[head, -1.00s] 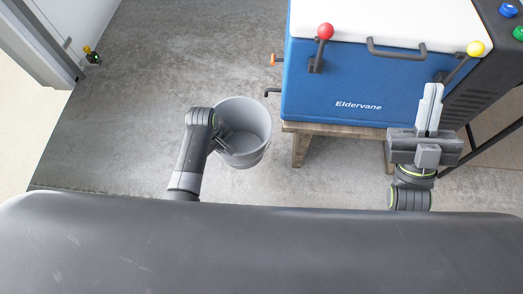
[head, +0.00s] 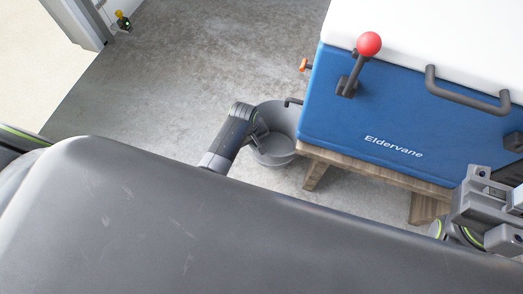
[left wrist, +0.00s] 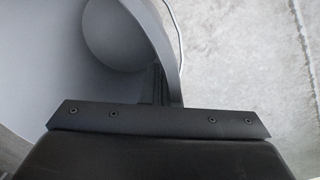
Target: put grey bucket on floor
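The grey bucket (head: 277,150) is in the middle of the head view, left of the blue cooler's stand. My left gripper (head: 259,136) is at the bucket's left side, with its fingers at the rim. In the left wrist view the bucket's curved wall (left wrist: 172,40) runs into my left gripper (left wrist: 160,88), which looks shut on it. Whether the bucket's base touches the floor (head: 190,75) cannot be told. My right gripper's body (head: 485,205) is at the right edge of the head view, its fingertips cut off.
The blue cooler (head: 390,110) with a white lid, red-knobbed lever (head: 368,45) and dark handle stands on a wooden stand (head: 375,172), close to the bucket's right. Bare concrete lies left of and beyond the bucket. A door frame (head: 78,22) is at upper left.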

